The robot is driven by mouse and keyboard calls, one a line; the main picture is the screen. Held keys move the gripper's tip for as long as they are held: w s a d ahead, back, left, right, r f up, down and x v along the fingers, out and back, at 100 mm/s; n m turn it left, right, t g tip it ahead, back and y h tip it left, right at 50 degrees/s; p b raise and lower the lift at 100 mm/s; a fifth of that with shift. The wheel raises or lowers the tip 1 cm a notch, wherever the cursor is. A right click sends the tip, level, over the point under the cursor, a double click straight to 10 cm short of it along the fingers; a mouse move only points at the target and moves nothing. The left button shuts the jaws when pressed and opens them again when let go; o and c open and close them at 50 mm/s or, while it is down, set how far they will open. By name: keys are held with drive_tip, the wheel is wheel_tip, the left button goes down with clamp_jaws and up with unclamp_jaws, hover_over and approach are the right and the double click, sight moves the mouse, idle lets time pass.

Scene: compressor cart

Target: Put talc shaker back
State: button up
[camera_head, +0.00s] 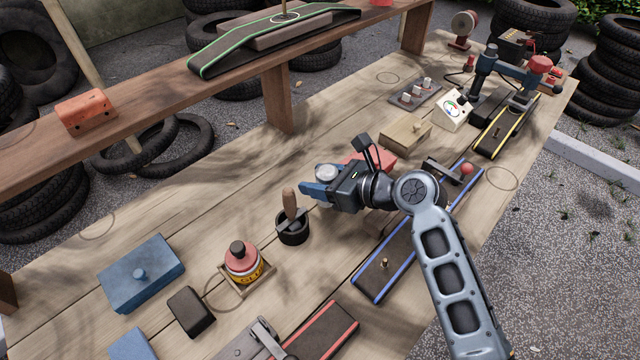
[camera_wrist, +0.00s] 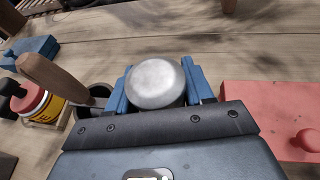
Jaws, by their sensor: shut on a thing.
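The talc shaker, with a silver domed top (camera_head: 326,172), is between the blue fingers of my gripper (camera_head: 318,192) near the middle of the bench. In the wrist view the round silver top (camera_wrist: 155,84) sits between both fingers, and my gripper (camera_wrist: 157,88) is shut on it. The shaker's lower part is mostly hidden by the fingers, and I cannot tell how far its base is from the bench.
A black pot with a wooden-handled brush (camera_head: 292,228) stands close left of my gripper. A red-topped glue tin (camera_head: 243,262) and blue lidded box (camera_head: 141,273) are farther left. A red box (camera_wrist: 270,118) is at right. Thin rings (camera_head: 502,178) mark the bench (camera_head: 215,205).

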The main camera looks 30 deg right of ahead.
drive_tip(key=shift+f, duration=0.75)
drive_tip(key=o, duration=1.1)
drive_tip(key=shift+f, duration=0.15)
drive_tip(key=shift+r, duration=0.2)
drive_tip(key=v, duration=1.2)
drive_tip(key=shift+d+f, duration=0.1)
